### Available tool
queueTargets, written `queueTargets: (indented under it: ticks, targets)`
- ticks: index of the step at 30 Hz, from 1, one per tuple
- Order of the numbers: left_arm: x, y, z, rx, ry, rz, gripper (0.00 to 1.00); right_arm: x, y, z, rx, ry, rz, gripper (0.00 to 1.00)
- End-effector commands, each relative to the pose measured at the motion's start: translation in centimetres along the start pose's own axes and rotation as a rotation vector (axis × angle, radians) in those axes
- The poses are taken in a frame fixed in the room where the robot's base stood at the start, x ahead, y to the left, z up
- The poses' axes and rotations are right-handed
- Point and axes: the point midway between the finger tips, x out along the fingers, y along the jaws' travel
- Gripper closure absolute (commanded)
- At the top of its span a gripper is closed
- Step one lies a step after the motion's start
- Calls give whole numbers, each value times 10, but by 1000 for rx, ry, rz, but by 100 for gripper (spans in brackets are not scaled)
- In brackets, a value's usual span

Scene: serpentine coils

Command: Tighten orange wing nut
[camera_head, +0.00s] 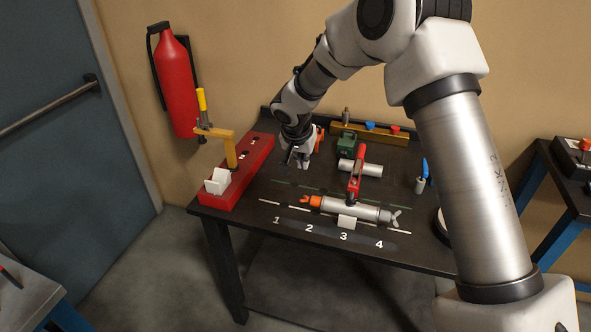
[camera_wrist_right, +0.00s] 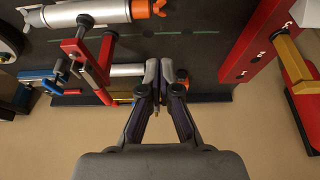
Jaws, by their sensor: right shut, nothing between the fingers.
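The orange wing nut (camera_head: 309,201) is on the left end of a silver cylinder (camera_head: 345,209) that lies on the dark bench. In the right wrist view the orange wing nut (camera_wrist_right: 148,9) shows at the top edge, partly cut off. A pale wing nut (camera_head: 394,218) is on the cylinder's other end. My right gripper (camera_head: 298,160) is behind and above the orange wing nut, apart from it. In the right wrist view its fingers (camera_wrist_right: 161,75) are together with nothing between them. My left gripper is not in view.
A red clamp (camera_head: 356,172) stands at the cylinder, with a second silver cylinder (camera_head: 368,169) behind it. A red rack (camera_head: 245,170) with a yellow-handled tool is at the left. A green object (camera_head: 346,141) and a wooden holder (camera_head: 380,136) are at the back.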

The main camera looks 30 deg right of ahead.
Motion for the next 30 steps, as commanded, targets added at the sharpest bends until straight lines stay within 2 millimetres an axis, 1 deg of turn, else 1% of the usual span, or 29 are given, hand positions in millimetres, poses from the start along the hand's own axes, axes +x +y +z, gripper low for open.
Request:
queueTargets:
  ticks: [5, 16, 17, 18, 21, 24, 30]
  targets:
    - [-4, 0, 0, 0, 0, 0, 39, 21, 0, 1, 0, -2, 2, 100]
    - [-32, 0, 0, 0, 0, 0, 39, 98, 0, 0, 1, -1, 2, 100]
    - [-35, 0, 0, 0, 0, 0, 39, 103, 0, 2, -1, -1, 3, 100]
    - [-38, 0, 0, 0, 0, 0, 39, 108, 0, 9, -2, -1, 2, 100]
    - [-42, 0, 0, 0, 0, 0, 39, 119, 0, 20, -1, -1, 1, 100]
    - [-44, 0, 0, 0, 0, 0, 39, 126, -1, 27, 0, 0, 0, 100]
    - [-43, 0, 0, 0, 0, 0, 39, 129, -1, 30, 2, 0, -2, 100]
